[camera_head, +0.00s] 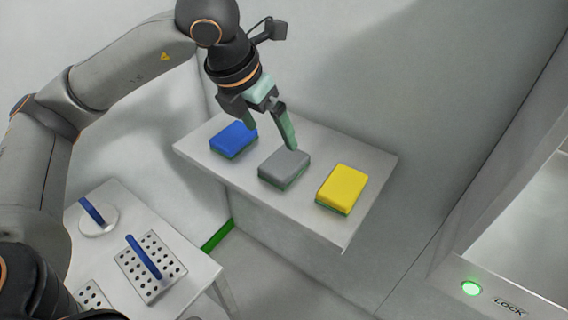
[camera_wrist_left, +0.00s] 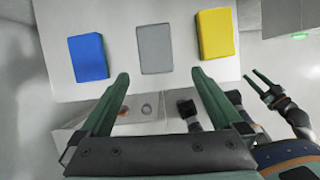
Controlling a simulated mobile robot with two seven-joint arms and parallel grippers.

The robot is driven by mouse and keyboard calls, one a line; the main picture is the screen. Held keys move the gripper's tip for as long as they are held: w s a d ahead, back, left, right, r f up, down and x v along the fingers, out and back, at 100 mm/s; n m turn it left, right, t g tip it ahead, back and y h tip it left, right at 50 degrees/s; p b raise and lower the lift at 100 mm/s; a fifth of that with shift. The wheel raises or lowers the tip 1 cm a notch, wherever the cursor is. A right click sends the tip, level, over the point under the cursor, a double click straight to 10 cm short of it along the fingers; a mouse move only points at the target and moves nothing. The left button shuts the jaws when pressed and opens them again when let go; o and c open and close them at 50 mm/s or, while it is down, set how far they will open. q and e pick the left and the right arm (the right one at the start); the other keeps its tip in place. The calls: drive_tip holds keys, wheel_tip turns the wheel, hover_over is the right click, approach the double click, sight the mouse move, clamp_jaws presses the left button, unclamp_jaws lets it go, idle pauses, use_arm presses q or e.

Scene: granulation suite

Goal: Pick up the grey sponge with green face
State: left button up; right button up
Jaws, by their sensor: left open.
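The grey sponge with green face (camera_head: 285,166) lies on a pale shelf (camera_head: 225,171), grey side up, with a green edge below. It is the middle one of three sponges. In the left wrist view the grey sponge (camera_wrist_left: 154,50) lies just beyond the fingertips, roughly centred between them. My left gripper (camera_head: 271,137) is open and empty, pointing down above the shelf, with one finger close over the grey sponge's far edge. It also shows in the left wrist view (camera_wrist_left: 160,76). My right gripper (camera_wrist_left: 251,73) shows at the right of that view, its fingers apart and empty.
A blue sponge (camera_head: 234,140) lies left of the grey one and a yellow sponge (camera_head: 342,188) right of it, both on the shelf. A wall stands behind. A lower table (camera_head: 190,254) at left holds perforated plates (camera_head: 150,268) with blue handles.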

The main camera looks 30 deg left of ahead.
use_arm(q)
hover_over(283, 161)
drive_tip(key=s, duration=0.2)
drive_tip(key=f, duration=0.6)
drive_tip(key=shift+s+a, duration=0.2)
drive_tip(key=shift+a, duration=0.1)
drive_tip(key=x, duration=0.5)
drive_tip(key=shift+d, duration=0.1)
drive_tip(key=shift+w+f, duration=0.2)
drive_tip(key=shift+f, duration=0.1)
drive_tip(key=shift+f+b, duration=0.2)
drive_tip(key=shift+b, duration=0.2)
drive_tip(key=shift+c, duration=0.2)
drive_tip(key=c, duration=1)
